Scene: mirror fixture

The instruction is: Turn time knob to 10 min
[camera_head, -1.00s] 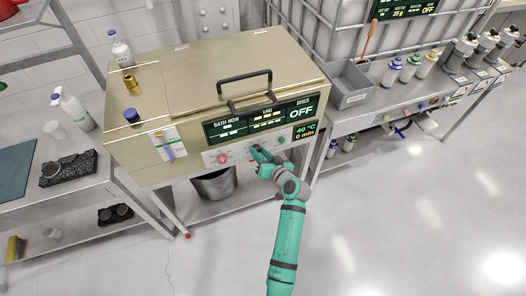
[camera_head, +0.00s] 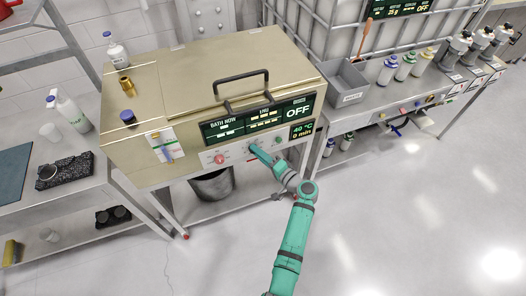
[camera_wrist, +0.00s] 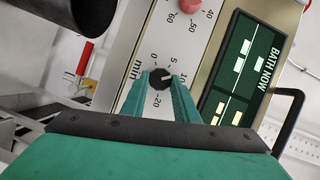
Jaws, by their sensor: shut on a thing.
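The time knob (camera_wrist: 157,79) is a round black dial in the wrist view, on a pale panel marked "min" with numbers from 0 to 20. A light mark on it points right, roughly toward the 10. My gripper (camera_wrist: 160,82) is shut on the knob, one finger on each side. In the head view my gripper (camera_head: 256,151) is at the front panel of the beige bath (camera_head: 190,100) and hides the knob. The small display (camera_head: 302,130) shows 40 °C above a minutes line that looks like 0 min, though small.
A red knob (camera_head: 219,159) is left of my gripper, and a green button (camera_head: 278,141) is to its right. The bath's black lid handle (camera_head: 242,86) stands above. A metal bucket (camera_head: 212,186) is below the panel. Open floor lies at the front right.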

